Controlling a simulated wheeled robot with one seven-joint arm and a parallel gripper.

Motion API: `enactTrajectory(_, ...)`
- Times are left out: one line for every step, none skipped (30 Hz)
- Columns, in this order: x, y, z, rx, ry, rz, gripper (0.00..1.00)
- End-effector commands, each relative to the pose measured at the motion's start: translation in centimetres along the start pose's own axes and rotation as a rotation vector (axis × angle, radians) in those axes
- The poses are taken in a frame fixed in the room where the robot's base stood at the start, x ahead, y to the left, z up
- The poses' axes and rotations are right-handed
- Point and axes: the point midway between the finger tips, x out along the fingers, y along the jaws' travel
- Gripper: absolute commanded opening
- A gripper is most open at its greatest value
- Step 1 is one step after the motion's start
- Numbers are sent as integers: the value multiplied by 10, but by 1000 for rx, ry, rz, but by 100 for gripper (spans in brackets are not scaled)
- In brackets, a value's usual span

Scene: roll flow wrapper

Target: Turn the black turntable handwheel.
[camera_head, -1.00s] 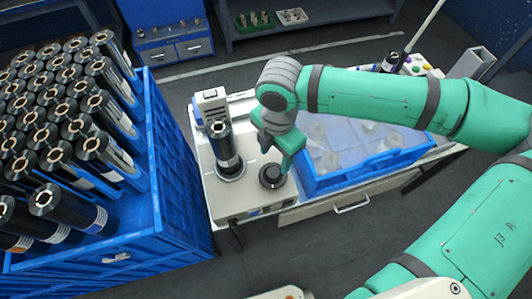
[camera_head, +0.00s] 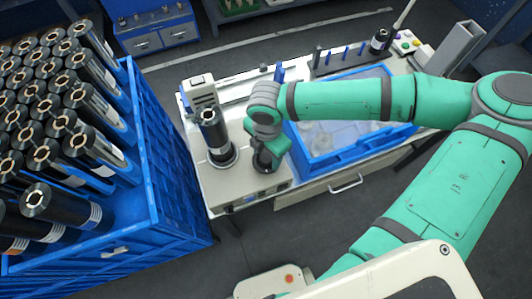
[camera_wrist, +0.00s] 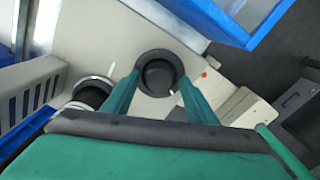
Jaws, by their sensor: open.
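The black handwheel (camera_wrist: 160,74) is a round black knob with a raised centre and a small white mark on its rim, set in the beige machine top (camera_wrist: 120,28). In the head view the handwheel (camera_head: 264,163) is partly hidden by my gripper (camera_head: 268,158). In the wrist view my gripper (camera_wrist: 157,88) is open, its two green fingers apart on either side of the handwheel's near half. I cannot tell whether the fingers touch it. A black film roll (camera_head: 212,130) stands upright on the machine's turntable, left of my gripper.
A blue bin (camera_head: 330,160) with a clear-covered top stands right of the handwheel. A large blue crate (camera_head: 170,165) full of black rolls is at left. A white machine column (camera_head: 199,92) stands behind the roll. Dark floor lies in front.

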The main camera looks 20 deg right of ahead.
Motion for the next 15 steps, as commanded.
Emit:
enactTrajectory(1,0,0,0,0,0,52)
enactTrajectory(1,0,0,0,0,1,52)
enactTrajectory(2,0,0,0,0,1,52)
enactTrajectory(2,0,0,0,0,1,52)
enactTrajectory(1,0,0,0,0,1,52)
enactTrajectory(1,0,0,0,0,1,52)
enactTrajectory(1,0,0,0,0,1,52)
enactTrajectory(1,0,0,0,0,1,52)
enactTrajectory(1,0,0,0,0,1,45)
enactTrajectory(1,0,0,0,0,1,38)
enactTrajectory(1,0,0,0,0,1,31)
enactTrajectory(1,0,0,-1,0,1,21)
enactTrajectory(1,0,0,-1,0,1,14)
enactTrajectory(1,0,0,-1,0,1,11)
enactTrajectory(1,0,0,-1,0,1,11)
